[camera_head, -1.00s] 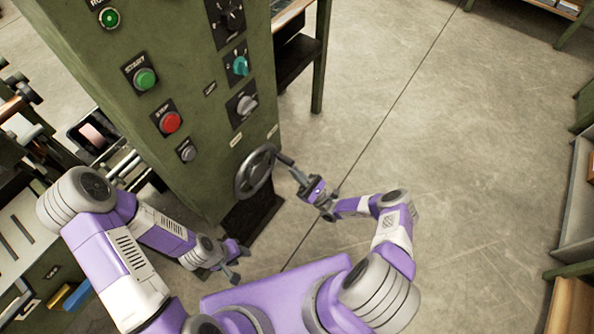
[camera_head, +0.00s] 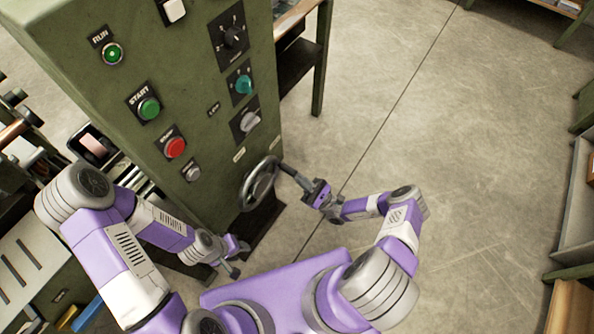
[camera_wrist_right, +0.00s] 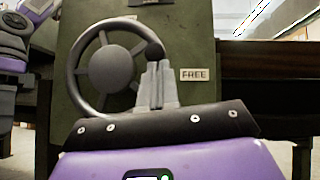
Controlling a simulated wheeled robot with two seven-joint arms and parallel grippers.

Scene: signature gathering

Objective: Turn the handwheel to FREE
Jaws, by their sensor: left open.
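The grey spoked handwheel (camera_head: 260,183) is on the lower front of the green cabinet. Its rim, hub and spokes show in the right wrist view (camera_wrist_right: 111,68). Its crank handle, with a dark round knob (camera_wrist_right: 154,52), is at the wheel's right side. A FREE label (camera_wrist_right: 195,74) is to the right of the wheel and handle. My right gripper (camera_head: 304,188) is at the handle; its fingers (camera_wrist_right: 155,88) look closed together over it, hiding part of it. My left gripper (camera_head: 236,258) is open and empty, low and left of the wheel.
The green cabinet (camera_head: 190,205) carries START (camera_head: 149,108) and red (camera_head: 175,147) buttons and several knobs above the wheel. A green-legged table (camera_head: 321,75) stands behind it. Machinery and a bench are at left. The floor (camera_head: 450,150) at right is clear.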

